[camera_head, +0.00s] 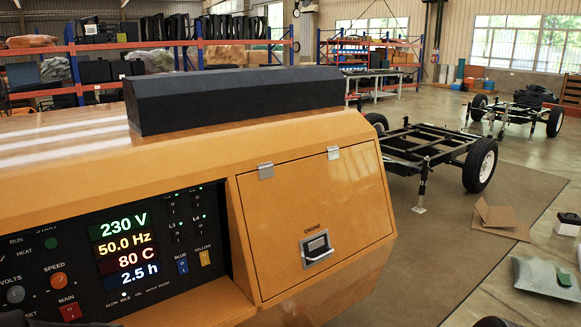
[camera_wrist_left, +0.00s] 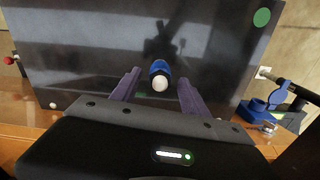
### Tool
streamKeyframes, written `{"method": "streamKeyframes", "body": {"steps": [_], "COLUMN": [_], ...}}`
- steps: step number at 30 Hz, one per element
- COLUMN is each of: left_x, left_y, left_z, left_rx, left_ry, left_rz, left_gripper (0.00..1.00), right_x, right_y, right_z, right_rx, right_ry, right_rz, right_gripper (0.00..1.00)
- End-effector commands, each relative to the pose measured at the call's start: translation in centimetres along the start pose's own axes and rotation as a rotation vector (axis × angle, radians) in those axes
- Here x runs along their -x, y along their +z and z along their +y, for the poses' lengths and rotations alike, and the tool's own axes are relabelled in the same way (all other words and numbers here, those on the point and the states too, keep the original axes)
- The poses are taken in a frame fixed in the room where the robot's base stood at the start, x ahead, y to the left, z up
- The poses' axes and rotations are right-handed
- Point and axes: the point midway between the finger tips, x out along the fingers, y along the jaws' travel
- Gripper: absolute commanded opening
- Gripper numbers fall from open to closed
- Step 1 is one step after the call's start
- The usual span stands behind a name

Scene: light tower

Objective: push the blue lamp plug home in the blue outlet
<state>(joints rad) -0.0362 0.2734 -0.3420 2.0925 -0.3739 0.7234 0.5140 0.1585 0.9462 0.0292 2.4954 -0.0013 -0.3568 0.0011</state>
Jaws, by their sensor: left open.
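My left gripper (camera_wrist_left: 159,78) shows in the left wrist view with its two fingers apart. A blue round piece with a pale rounded end (camera_wrist_left: 159,70), which looks like the blue lamp plug, is seen between the fingertips against a dark panel. There are visible gaps between it and both fingers. How far it sits in an outlet is hidden from this angle. A blue fitting with a round raised flap (camera_wrist_left: 278,92) is at the right of this view; whether it is an outlet is unclear. My right gripper is not in view.
The orange light tower housing (camera_head: 320,215) fills the left of the head view, with a lit control panel (camera_head: 100,245) and blue (camera_head: 182,265) and yellow (camera_head: 205,258) switches. A wheeled chassis (camera_head: 425,145) stands behind it.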

Motion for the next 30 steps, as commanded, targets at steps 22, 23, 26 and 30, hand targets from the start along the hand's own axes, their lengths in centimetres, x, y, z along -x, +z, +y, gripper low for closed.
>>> {"method": "streamKeyframes", "body": {"steps": [22,23,26,30], "left_x": [-0.01,0.0,0.0,0.0], "left_y": [0.01,0.01,0.0,0.0], "left_z": [0.0,-0.01,0.0,0.0], "left_rx": [0.0,0.0,0.0,0.0], "left_ry": [0.0,0.0,0.0,0.0], "left_rz": [0.0,0.0,0.0,0.0], "left_gripper": [0.42,0.4,0.32,0.2], "right_x": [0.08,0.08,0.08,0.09], "right_y": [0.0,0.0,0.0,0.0], "right_z": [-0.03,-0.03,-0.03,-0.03], "right_rx": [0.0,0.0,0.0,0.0], "right_ry": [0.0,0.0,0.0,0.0], "right_rz": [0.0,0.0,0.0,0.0], "right_gripper": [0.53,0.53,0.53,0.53]}}
